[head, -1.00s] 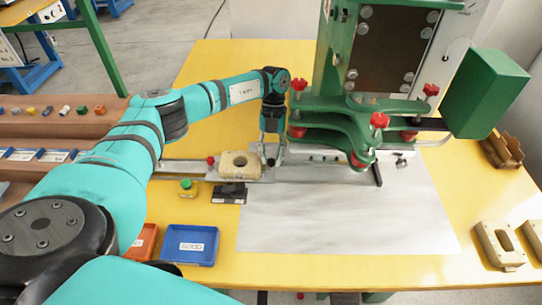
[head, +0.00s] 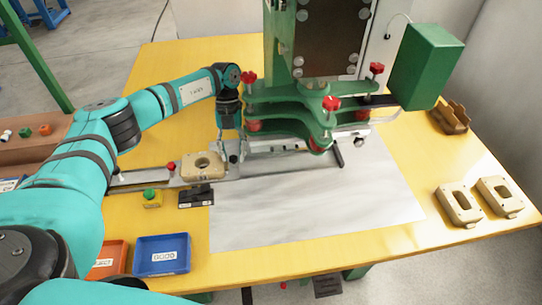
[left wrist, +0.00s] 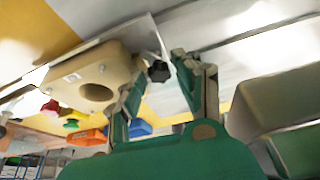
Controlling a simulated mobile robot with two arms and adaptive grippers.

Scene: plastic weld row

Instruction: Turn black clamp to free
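A small black clamp knob (left wrist: 158,71) shows in the left wrist view, beside a tan part (left wrist: 98,80) with a round hole. My left gripper (left wrist: 165,85) is open, with its two green fingers apart and the knob between or just beyond the tips; I cannot tell whether they touch it. In the head view my left gripper (head: 232,155) points down at the metal rail, just right of the tan part (head: 203,166). The knob is not clear there, with the gripper over that spot. My right gripper is in neither view.
A green press (head: 300,110) with red knobs stands close to the right of the gripper. Tan parts (head: 458,205) lie right. The grey sheet (head: 310,205) is clear.

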